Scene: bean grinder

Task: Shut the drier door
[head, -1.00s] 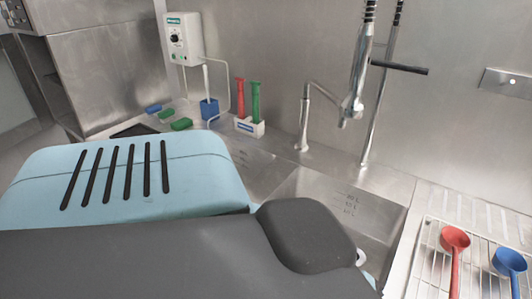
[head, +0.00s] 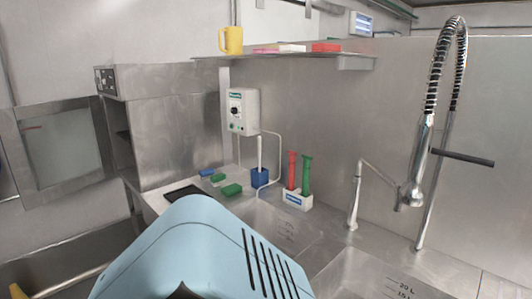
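A steel cabinet (head: 170,143), which looks like the drier, stands at the left of the head view with a small control panel (head: 105,81) at its upper left. A steel-framed door with a grey window (head: 62,147) stands out to the left of the cabinet's front edge and looks open. A narrow dark opening shows at the cabinet's front side. Neither gripper shows in the head view. A light blue, black-slotted part of my own body fills the lower middle, well apart from the door, and hides part of the counter.
A steel counter with a sink (head: 365,278) and a sprung spray tap (head: 420,140) runs to the right. Brushes (head: 297,172) and a wall control box (head: 243,110) are behind. A shelf (head: 300,57) bears a yellow jug (head: 231,40). A yellow-tipped pole (head: 60,283) is at lower left.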

